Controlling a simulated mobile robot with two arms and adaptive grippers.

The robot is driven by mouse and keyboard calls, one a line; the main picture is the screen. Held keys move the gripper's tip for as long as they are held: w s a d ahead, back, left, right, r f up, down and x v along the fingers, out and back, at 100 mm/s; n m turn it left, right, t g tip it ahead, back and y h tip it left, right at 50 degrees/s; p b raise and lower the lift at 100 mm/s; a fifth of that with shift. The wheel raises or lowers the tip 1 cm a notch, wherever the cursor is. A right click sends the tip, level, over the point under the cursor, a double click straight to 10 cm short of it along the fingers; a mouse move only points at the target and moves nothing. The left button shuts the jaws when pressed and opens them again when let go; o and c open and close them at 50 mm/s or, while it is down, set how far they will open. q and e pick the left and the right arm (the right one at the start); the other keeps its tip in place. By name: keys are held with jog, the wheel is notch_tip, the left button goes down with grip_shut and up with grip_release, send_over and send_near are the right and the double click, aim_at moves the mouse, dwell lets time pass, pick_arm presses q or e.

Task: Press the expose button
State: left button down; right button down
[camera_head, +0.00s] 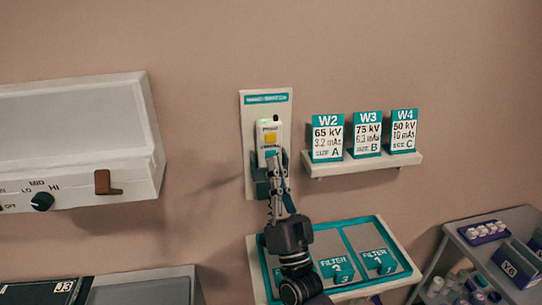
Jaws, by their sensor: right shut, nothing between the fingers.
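A second, teal button (271,154) shows low on the switch. My right gripper (274,162) comes up from below, with its fingers shut and empty. The fingertips are at the lower part of the switch, over or just below the teal button. I cannot tell whether they touch it. My left gripper is not in view.
A shelf (320,169) with cards W2, W3 and W4 is right of the switch. A tray (347,233) of filters lies below, around my right arm. A white light box (75,125) hangs at left. A grey cart (477,252) stands at right.

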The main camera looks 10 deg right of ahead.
jog(key=shift+w, duration=0.1)
jog(key=shift+w, duration=0.35)
jog(key=shift+w+b, duration=0.45)
jog(key=shift+b, duration=0.05)
dwell(0.6)
jog(key=shift+s+p, duration=0.45)
jog(key=shift+s, duration=0.5)
jog(key=s+p, duration=0.2)
jog(key=s, duration=0.3)
